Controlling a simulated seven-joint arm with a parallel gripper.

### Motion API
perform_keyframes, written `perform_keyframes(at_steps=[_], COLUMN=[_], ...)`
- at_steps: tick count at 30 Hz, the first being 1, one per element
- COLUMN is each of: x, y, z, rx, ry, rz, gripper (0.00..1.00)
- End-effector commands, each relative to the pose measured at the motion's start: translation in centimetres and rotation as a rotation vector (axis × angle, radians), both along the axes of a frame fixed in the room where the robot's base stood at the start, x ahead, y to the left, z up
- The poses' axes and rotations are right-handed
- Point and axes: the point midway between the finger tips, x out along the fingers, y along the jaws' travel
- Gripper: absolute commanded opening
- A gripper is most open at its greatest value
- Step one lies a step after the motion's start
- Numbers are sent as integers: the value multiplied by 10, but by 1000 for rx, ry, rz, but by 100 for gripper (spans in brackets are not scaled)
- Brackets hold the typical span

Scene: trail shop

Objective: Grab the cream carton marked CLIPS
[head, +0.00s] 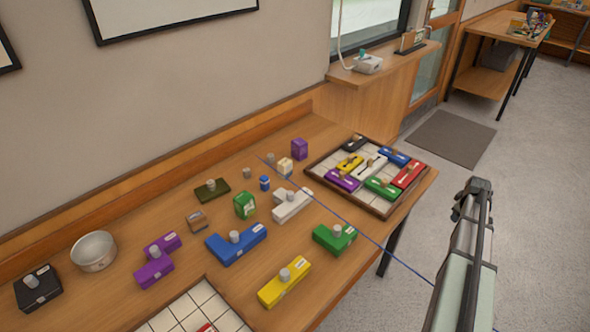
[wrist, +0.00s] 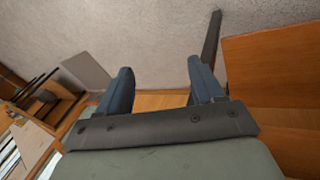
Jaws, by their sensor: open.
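A small cream carton (head: 285,166) stands upright on the wooden table (head: 110,222), near the back and left of the tiled tray. Its marking is too small to read. The thin blue line crossing the head view passes close to it. My gripper (head: 473,190) is at the right, beyond the table's right edge and well apart from the carton. In the wrist view my gripper (wrist: 161,85) has its two fingers spread with nothing between them. The carton does not show in the wrist view.
A purple carton (head: 299,149), a blue can (head: 264,183) and a white knobbed block (head: 292,206) stand close to the cream carton. A green carton (head: 244,205) is farther left. A tiled tray (head: 334,197) of coloured blocks lies to the right.

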Motion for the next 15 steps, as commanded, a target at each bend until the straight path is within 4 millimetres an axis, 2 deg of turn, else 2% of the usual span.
perform_keyframes(at_steps=[1,3,7,11,13,15], x=[10,21,44,68,82,95], y=[-4,0,28,73,102,133], z=[18,40,82,128,152,168], rx=[-15,-30,-45,-54,-59,-63], ry=[-4,1,30,71,99,131], rz=[16,43,97,161,211,278], gripper=[67,67,67,67,67,67])
